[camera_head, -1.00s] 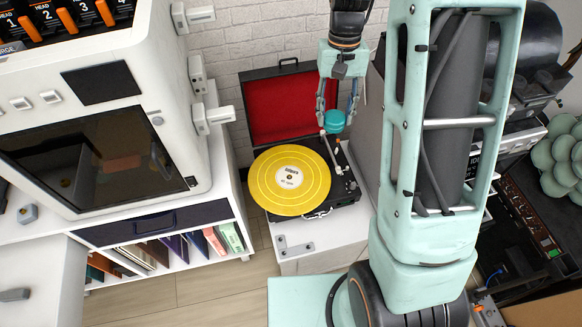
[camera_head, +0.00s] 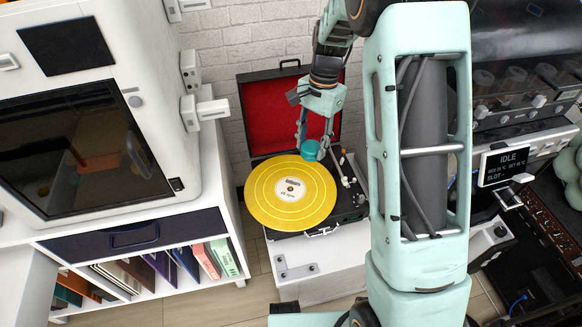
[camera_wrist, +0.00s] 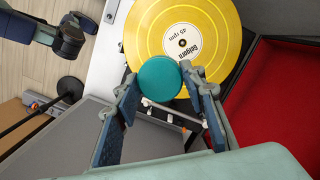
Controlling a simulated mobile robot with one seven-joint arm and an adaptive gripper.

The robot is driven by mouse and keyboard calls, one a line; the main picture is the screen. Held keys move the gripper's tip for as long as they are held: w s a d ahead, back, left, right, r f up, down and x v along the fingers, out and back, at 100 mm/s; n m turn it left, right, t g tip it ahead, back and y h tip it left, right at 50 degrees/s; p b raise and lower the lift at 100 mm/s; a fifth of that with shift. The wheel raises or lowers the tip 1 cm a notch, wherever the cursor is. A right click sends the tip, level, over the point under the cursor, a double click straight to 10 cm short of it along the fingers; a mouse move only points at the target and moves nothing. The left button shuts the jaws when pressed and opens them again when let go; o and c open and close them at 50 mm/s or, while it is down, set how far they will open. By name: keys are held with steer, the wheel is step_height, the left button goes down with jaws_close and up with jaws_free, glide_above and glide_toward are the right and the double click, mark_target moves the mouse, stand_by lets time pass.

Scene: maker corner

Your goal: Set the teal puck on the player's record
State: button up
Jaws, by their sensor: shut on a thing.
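The teal puck (camera_head: 310,150) is between the fingers of my gripper (camera_head: 316,146), which is shut on it. It also shows in the wrist view (camera_wrist: 160,79), gripped at the fingertips. The player's record (camera_head: 277,207) is yellow with a white label and lies flat on the open record player (camera_head: 350,208). In the head view the puck appears over the record's upper right edge. In the wrist view the record (camera_wrist: 220,35) lies beyond the puck, which overlaps its edge. I cannot tell the exact height of the puck above it.
The player's red-lined lid (camera_head: 270,115) stands open behind the record. The tonearm (camera_head: 340,168) is at the record's right side. A white printer-like cabinet (camera_head: 165,60) stands at left above a shelf of books (camera_head: 190,262).

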steer(key=w+a+f+m+t, duration=0.2)
steer(key=a+f+m, duration=0.3)
steer(key=f+m, duration=0.65)
steer(key=m+b, duration=0.2)
steer(key=b, duration=0.2)
glide_above(289, 189)
steer(key=shift+y, duration=0.3)
steer(key=shift+d+f, duration=0.15)
steer(key=shift+f, duration=1.45)
steer(key=shift+d+f, duration=0.15)
steer(key=shift+f, duration=1.4)
steer(key=shift+f, duration=0.55)
steer(key=o, duration=1)
steer(key=r+p, duration=0.2)
steer(key=r, duration=0.1)
steer(key=d+r+p, duration=0.1)
steer(key=r+p, duration=0.2)
steer(key=r, duration=0.1)
steer(key=r+p, duration=0.3)
steer(key=r, duration=0.1)
steer(key=shift+s+d, duration=0.25)
steer(key=shift+s, duration=0.05)
